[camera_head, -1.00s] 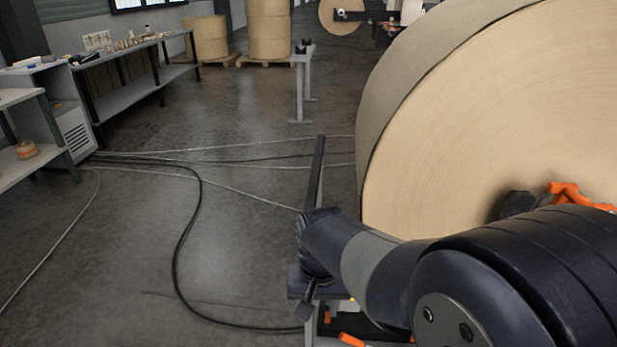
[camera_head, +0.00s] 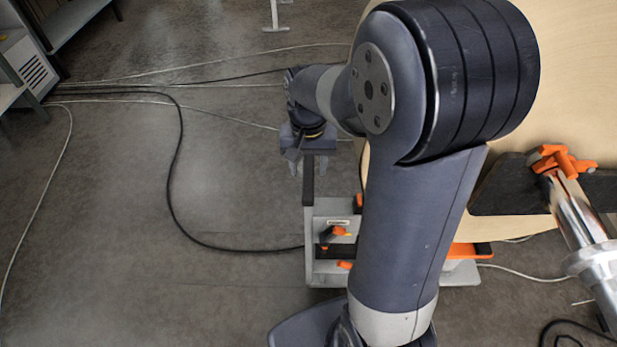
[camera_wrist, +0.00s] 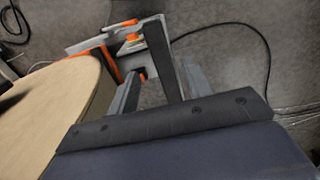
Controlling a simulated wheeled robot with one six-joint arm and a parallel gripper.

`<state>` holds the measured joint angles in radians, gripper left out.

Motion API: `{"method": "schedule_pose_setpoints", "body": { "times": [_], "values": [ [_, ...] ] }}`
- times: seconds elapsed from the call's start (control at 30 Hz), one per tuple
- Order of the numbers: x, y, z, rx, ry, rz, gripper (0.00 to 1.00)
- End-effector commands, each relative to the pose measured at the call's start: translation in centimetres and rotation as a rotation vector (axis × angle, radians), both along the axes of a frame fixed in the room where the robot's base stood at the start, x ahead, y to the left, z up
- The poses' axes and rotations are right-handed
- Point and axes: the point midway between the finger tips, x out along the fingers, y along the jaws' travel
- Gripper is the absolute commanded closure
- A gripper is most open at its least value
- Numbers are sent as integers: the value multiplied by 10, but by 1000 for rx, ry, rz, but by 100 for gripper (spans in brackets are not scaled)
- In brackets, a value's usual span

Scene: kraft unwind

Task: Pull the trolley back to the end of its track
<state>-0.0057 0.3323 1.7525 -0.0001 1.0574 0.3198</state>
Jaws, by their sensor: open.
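The trolley (camera_head: 326,210) is a low grey frame with orange parts, beside the big paper roll in the head view. A dark bar (camera_head: 308,184) rises from its left side toward my gripper (camera_head: 309,166). My gripper is open, fingers pointing down, one on each side of the bar in the picture. In the wrist view the trolley (camera_wrist: 128,42) is at the top, and the bar (camera_wrist: 160,58) runs between the spread fingers of my gripper (camera_wrist: 160,88). I cannot tell whether a finger touches the bar. My arm hides part of the trolley; I cannot make out its track.
The large kraft roll (camera_head: 570,60) stands right of the trolley, with a shaft (camera_head: 572,210) and orange fitting at its core. A black cable (camera_head: 176,160) and pale cables lie on the floor to the left. Shelving (camera_head: 70,20) stands far left. The left floor is otherwise open.

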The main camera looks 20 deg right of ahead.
Motion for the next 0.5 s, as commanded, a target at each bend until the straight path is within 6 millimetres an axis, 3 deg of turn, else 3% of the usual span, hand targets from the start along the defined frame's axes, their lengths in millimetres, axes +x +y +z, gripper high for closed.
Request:
{"method": "schedule_pose_setpoints", "body": {
  "times": [0.23, 0.5],
  "values": [
    [-1, 0, -45, 0, 5, 0, 52],
    [0, 0, -63, 0, 0, 0, 52]
  ]
}}
